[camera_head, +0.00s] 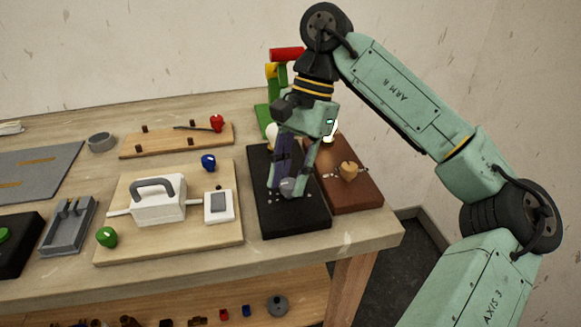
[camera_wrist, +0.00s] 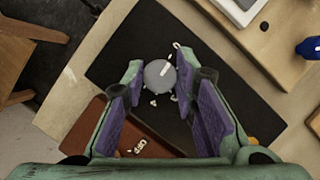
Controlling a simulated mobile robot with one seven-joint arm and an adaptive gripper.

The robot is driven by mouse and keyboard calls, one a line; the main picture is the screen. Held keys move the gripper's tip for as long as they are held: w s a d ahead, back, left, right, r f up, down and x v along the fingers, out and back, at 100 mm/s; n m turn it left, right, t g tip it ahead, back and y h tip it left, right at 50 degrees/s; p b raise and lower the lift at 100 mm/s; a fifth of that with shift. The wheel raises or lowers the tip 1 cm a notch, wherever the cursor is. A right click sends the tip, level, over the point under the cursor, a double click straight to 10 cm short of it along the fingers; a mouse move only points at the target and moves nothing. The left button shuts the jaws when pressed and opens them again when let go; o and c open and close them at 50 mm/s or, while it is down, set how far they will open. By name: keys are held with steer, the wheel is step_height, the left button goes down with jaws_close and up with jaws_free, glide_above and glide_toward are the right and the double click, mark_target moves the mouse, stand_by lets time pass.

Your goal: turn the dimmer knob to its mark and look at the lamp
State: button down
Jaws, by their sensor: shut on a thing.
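The grey dimmer knob (camera_wrist: 158,74) stands on a black panel (camera_wrist: 115,65), with a white pointer line on its top. In the wrist view the pointer aims up and to the right, roughly toward a white mark (camera_wrist: 179,52) on the panel. Smaller white ticks lie below the knob. My gripper (camera_wrist: 159,72) is shut on the knob, one fingertip on each side. In the head view my gripper (camera_head: 288,187) comes down over the black panel (camera_head: 300,222). A bright white glow (camera_head: 331,129), perhaps the lamp, shows behind my gripper, partly hidden.
A red-brown board (camera_head: 365,197) with a wooden block (camera_head: 349,171) and chain lies right of the panel. A wooden board (camera_head: 170,248) with a white box (camera_head: 157,203) and switch (camera_head: 218,206) lies left. A red, yellow and green stand (camera_head: 272,85) is behind. The table's front edge is close.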

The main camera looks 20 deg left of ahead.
steer(key=shift+n, duration=0.5)
steer(key=c, duration=1.3)
jaws_free()
steer(key=a+v, duration=0.1)
steer(key=v, duration=1.1)
steer(key=shift+d, duration=0.35)
